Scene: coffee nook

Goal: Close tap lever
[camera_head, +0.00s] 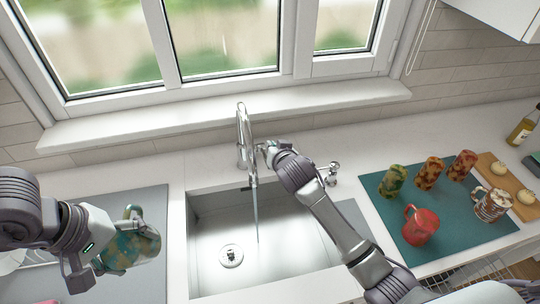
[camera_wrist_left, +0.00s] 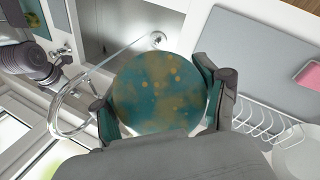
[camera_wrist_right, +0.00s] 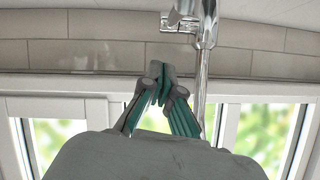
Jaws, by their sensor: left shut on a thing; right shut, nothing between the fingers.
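The chrome tap (camera_head: 243,140) stands behind the sink (camera_head: 215,275), and a thin stream of water (camera_head: 257,212) runs from its spout. My right gripper (camera_head: 268,150) is beside the tap on its right, shut and empty. In the right wrist view its closed fingertips (camera_wrist_right: 160,80) are just left of the tap's metal column (camera_wrist_right: 202,75). A short metal part, seemingly the lever (camera_wrist_right: 175,20), sticks out from the column beyond them; I cannot tell if they touch. My left gripper (camera_head: 92,255) is shut on a teal-and-gold mug (camera_head: 130,243), which also shows in the left wrist view (camera_wrist_left: 158,92).
Right of the sink, a green mat (camera_head: 385,215) holds a red mug (camera_head: 420,226), a brown-and-white mug (camera_head: 492,204) and several patterned cups (camera_head: 430,173). A wooden board (camera_head: 500,172) lies at the far right. The window sill (camera_head: 220,115) runs close behind the tap.

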